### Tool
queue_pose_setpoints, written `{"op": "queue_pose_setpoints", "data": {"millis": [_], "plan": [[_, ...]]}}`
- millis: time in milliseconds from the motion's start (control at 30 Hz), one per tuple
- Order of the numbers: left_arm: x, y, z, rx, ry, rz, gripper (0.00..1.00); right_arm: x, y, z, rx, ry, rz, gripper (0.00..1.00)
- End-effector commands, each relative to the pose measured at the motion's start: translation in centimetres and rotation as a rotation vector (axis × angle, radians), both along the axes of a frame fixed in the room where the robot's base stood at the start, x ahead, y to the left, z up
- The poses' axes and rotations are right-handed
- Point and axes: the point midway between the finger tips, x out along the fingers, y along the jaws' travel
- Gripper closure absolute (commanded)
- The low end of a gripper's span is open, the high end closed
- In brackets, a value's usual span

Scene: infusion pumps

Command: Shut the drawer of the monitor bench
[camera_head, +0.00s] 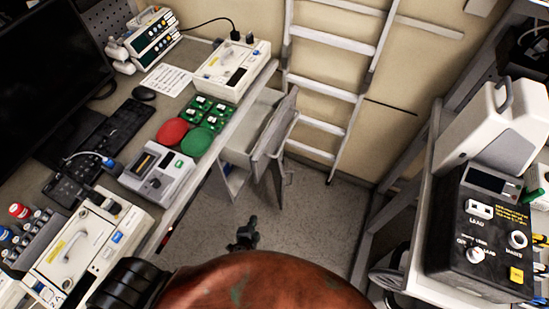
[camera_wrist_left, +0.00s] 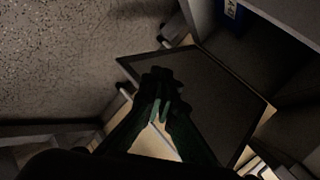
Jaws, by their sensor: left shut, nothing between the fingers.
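The monitor bench (camera_head: 181,209) runs along the left of the head view. Its drawer (camera_head: 246,140) stands pulled out past the bench edge, with a pale front and a bar handle (camera_head: 277,137). My left gripper (camera_head: 251,224) is below and nearer than the drawer in the head view, apart from it there. In the left wrist view the gripper fingers (camera_wrist_left: 157,95) are together and empty, in front of a dark panel (camera_wrist_left: 215,92) that seems to be the drawer front. I cannot tell whether they touch it. My right gripper is not in view.
A ladder (camera_head: 325,75) leans on the wall behind the drawer. A cart with a black device (camera_head: 480,240) and a white case (camera_head: 490,130) stands at the right. Pumps, green and red discs and a keyboard (camera_head: 100,140) crowd the bench top. Bare floor (camera_head: 315,215) lies between.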

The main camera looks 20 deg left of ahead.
Motion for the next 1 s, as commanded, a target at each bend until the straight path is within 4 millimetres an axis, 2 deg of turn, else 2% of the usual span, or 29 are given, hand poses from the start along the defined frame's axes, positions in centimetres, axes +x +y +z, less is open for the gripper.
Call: {"op": "queue_pose_setpoints", "data": {"millis": [33,100,200,300,400,500,667,1000], "plan": [[2.6,-1.3,2.7,0.058,-0.084,-0.039,1.0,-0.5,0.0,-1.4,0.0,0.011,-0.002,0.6],[5.5,-2.6,7.8,0.147,-0.204,-0.081,1.0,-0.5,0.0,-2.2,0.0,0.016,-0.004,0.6],[8.1,-4.4,14.7,0.262,-0.358,-0.12,1.0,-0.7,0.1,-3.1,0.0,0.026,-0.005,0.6],[9.2,-5.7,20.2,0.353,-0.48,-0.137,1.0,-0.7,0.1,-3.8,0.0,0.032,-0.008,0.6],[9.6,-6.7,23.9,0.414,-0.562,-0.144,1.0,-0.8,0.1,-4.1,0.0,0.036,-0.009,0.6],[9.8,-7.1,25.9,0.444,-0.604,-0.146,1.0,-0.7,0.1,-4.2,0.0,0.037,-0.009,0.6],[11.2,-6.9,26.6,0.455,-0.618,-0.145,1.0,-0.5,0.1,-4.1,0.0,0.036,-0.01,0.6],[17.8,-5.5,26.5,0.453,-0.615,-0.146,1.0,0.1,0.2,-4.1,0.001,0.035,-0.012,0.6]]}}
